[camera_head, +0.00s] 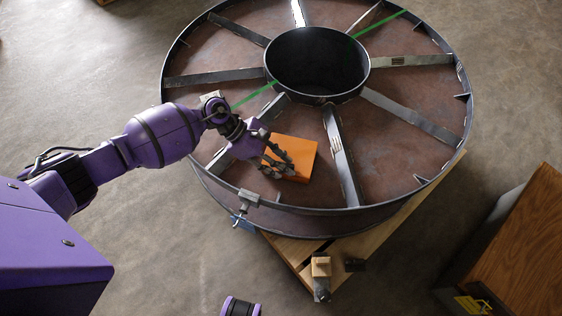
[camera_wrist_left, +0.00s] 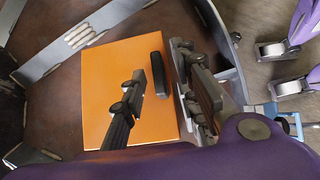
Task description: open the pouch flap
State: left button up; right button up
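The pouch (camera_head: 304,154) is a flat orange square lying on the rust-brown disc of the reel, between two spokes. It also shows in the left wrist view (camera_wrist_left: 106,75). A short dark strip (camera_wrist_left: 157,72) lies along its right side in that view; I cannot tell whether it is the flap's edge or a tab. My left gripper (camera_head: 288,167) is over the pouch. In the wrist view its fingers (camera_wrist_left: 158,65) are apart, one on each side of the strip, with nothing held. I cannot tell whether they touch the pouch. My right gripper is out of view.
The steel reel's rim (camera_head: 420,188), spokes (camera_head: 342,155) and hub (camera_head: 318,62) surround the pouch. A clamp (camera_head: 247,200) sits on the near rim. A green strap (camera_head: 254,95) crosses the reel. A wooden pallet (camera_head: 300,250) is underneath. A brown cabinet (camera_head: 525,245) stands right.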

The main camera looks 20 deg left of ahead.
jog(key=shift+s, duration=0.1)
pick_arm(q)
grip_shut()
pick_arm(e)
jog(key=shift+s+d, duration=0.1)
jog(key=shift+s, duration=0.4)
pick_arm(q)
jog(key=shift+w+r, duration=0.2)
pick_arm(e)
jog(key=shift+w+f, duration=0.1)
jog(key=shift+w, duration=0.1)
